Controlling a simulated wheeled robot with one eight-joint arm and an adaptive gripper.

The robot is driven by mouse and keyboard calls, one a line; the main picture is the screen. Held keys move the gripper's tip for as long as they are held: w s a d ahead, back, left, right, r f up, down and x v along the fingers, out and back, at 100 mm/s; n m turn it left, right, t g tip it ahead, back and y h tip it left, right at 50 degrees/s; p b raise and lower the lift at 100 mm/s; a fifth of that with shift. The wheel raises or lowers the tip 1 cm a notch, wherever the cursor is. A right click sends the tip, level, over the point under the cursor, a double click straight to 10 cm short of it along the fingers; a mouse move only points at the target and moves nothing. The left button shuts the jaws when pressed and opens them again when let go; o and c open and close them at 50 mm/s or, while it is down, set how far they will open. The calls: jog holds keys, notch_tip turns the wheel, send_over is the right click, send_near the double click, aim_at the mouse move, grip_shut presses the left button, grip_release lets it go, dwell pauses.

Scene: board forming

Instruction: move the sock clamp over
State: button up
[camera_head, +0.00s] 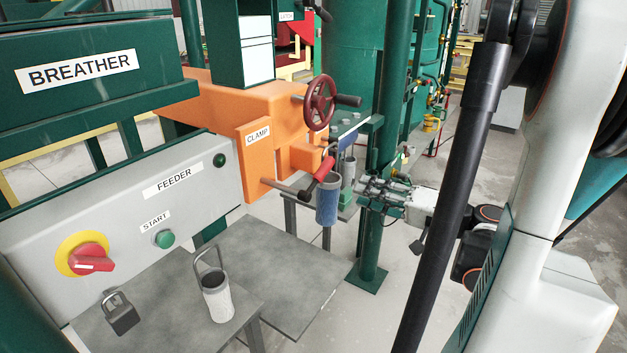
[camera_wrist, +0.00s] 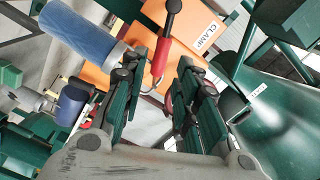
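The orange clamp body (camera_head: 265,108), labelled CLAMP, stands in the middle of the head view; it also shows in the wrist view (camera_wrist: 195,58). Its lever with a red handle (camera_head: 325,168) sticks out at the lower right. In the wrist view the red handle (camera_wrist: 160,58) appears near the left fingertip; whether they touch is unclear. A blue cylinder (camera_head: 327,203) hangs upright below the handle and is at upper left in the wrist view (camera_wrist: 78,30). My gripper (camera_head: 362,190) is right of the cylinder, its fingers apart and nothing visibly held between them (camera_wrist: 174,68).
A dark red handwheel (camera_head: 319,103) is above the lever. A green column (camera_head: 371,240) stands close behind my gripper. The grey FEEDER panel (camera_head: 130,195) and a table (camera_head: 265,260) with a white cylinder (camera_head: 217,300) and a padlock (camera_head: 121,315) are at left.

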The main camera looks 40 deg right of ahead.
aim_at(321, 175)
jog(key=shift+t, duration=0.3)
jog(key=b+x, duration=0.2)
jog(key=x, duration=1.1)
jog(key=shift+w+d+r, duration=0.1)
jog(key=shift+w, duration=0.05)
jog(key=shift+c, duration=0.4)
grip_shut()
